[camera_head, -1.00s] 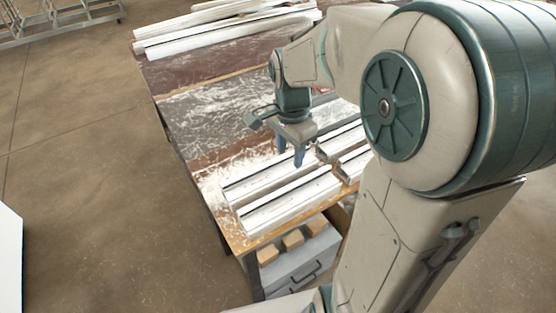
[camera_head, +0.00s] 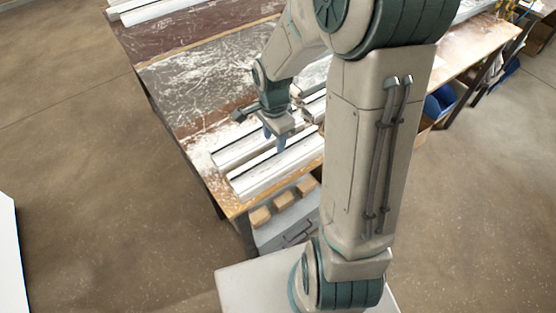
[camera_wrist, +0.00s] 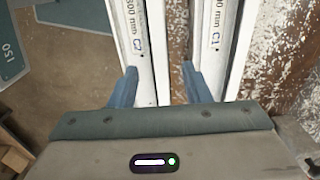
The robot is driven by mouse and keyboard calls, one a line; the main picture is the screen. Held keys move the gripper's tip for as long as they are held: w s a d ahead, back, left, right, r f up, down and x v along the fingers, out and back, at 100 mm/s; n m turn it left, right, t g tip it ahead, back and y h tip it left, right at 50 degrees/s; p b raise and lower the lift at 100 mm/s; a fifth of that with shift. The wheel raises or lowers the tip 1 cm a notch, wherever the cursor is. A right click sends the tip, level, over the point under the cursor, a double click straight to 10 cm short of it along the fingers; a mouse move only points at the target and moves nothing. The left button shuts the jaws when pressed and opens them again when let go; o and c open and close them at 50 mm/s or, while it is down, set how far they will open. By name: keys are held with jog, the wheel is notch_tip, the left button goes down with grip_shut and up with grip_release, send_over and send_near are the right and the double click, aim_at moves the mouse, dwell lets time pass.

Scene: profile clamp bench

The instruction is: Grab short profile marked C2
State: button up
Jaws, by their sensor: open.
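The short profile marked C2 (camera_wrist: 141,50) is a long white bar with its label showing upright in the wrist view. In the head view it appears to be the front bar (camera_head: 270,172) along the table's near edge. My gripper (camera_wrist: 160,68) is open, one finger on each side of the C2 bar in the wrist view. I cannot tell how far the fingertips are above it. In the head view my gripper (camera_head: 275,140) hangs pointing down over the bars. The profile marked C1 (camera_wrist: 212,50) lies parallel, just right of the right finger.
The bars lie on a worn, paint-flecked workbench (camera_head: 190,85). More long white profiles (camera_head: 160,8) lie at its far end. Open floor (camera_head: 90,190) lies to the left.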

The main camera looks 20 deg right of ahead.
aim_at(274, 149)
jog(key=shift+w+f, duration=0.1)
jog(key=shift+f, duration=1.5)
grip_shut()
jog(key=shift+r, duration=0.15)
